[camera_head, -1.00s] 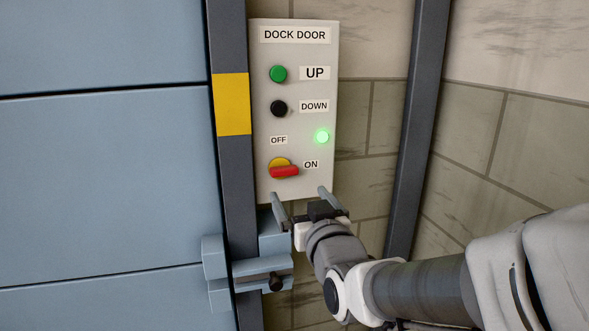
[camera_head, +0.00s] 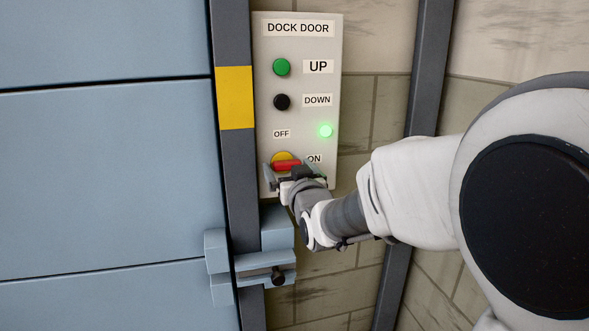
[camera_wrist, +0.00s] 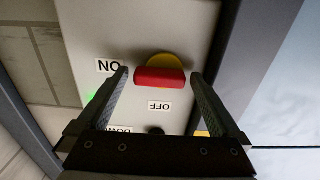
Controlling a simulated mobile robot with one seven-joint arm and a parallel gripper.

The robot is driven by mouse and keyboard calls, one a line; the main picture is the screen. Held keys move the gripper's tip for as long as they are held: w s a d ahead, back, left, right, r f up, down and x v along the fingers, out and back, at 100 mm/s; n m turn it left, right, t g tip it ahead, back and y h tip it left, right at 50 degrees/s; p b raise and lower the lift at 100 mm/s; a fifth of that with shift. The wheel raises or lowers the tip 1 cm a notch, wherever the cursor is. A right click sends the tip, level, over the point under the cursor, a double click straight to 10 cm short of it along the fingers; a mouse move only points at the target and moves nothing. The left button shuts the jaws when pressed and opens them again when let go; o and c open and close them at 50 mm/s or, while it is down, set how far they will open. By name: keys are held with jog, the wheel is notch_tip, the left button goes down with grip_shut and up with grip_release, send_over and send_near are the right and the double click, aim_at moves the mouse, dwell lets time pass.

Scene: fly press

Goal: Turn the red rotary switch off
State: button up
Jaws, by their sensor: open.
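The red rotary switch (camera_head: 287,166) has a red handle on a yellow round base, low on the pale DOCK DOOR panel (camera_head: 328,80). Its handle lies about level, with one end toward the ON label (camera_head: 315,159); the OFF label (camera_head: 282,134) is above. My gripper (camera_head: 292,178) is in front of the switch and hides its lower part. In the wrist view, upside down, my open gripper (camera_wrist: 160,76) has one finger on either side of the red handle (camera_wrist: 159,78), with gaps visible at both ends. I cannot tell how far the fingertips are from the panel.
Above the switch are a green UP button (camera_head: 282,67), a black DOWN button (camera_head: 282,102) and a lit green lamp (camera_head: 326,131). A blue latch bracket (camera_head: 262,268) juts out below the panel. A dark post (camera_head: 415,100) stands to the right.

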jog(key=c, duration=1.2)
jog(key=shift+c, duration=0.2)
jog(key=shift+n+b, duration=0.4)
jog(key=n+b, duration=0.2)
jog(key=n, duration=0.1)
jog(key=n+b, duration=0.3)
jog(key=n, duration=0.2)
jog(key=shift+r+n, duration=0.1)
jog(key=shift+n, duration=0.2)
jog(key=n+b, duration=0.2)
jog(key=n, duration=0.2)
jog(key=shift+a+r, duration=0.1)
jog(key=shift+a, duration=0.05)
jog(key=n, duration=0.4)
jog(key=shift+a+r+b, duration=0.1)
jog(key=shift+b, duration=0.25)
jog(key=shift+n, duration=0.4)
